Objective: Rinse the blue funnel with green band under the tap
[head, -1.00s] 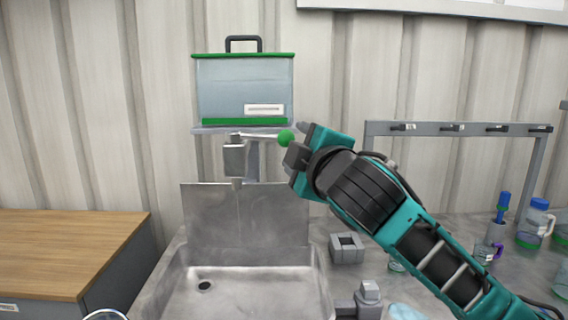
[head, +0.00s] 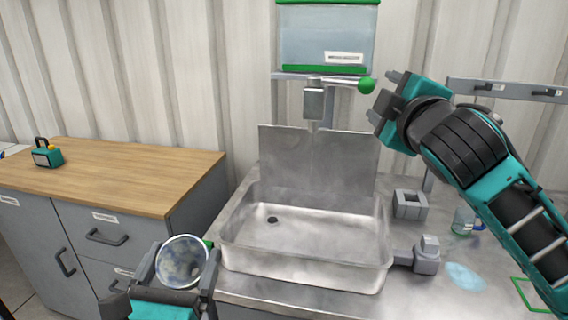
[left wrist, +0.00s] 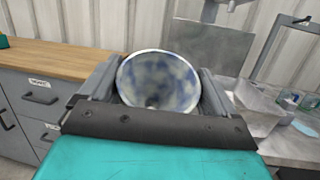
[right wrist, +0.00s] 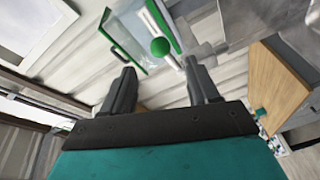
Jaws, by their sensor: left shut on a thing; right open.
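The funnel (head: 183,262) is held by my left gripper (head: 178,268) at the front left of the sink. Its wide round mouth, mottled blue and white inside, faces the head camera. It fills the space between the fingers in the left wrist view (left wrist: 158,80); its spout and most of its band are hidden. The grey tap (head: 314,103) is above the sink (head: 300,235), up and right of the funnel. Its lever ends in a green ball (head: 366,86). My right gripper (head: 384,100) is open just right of the ball, apart from it. I cannot tell if water runs.
A green-edged tank (head: 325,38) is above the tap. A wooden-topped cabinet (head: 120,175) at left carries a small teal box (head: 47,155). A grey block (head: 410,204), a grey fixture (head: 426,255) and a cup (head: 463,221) stand right of the sink. The basin looks empty.

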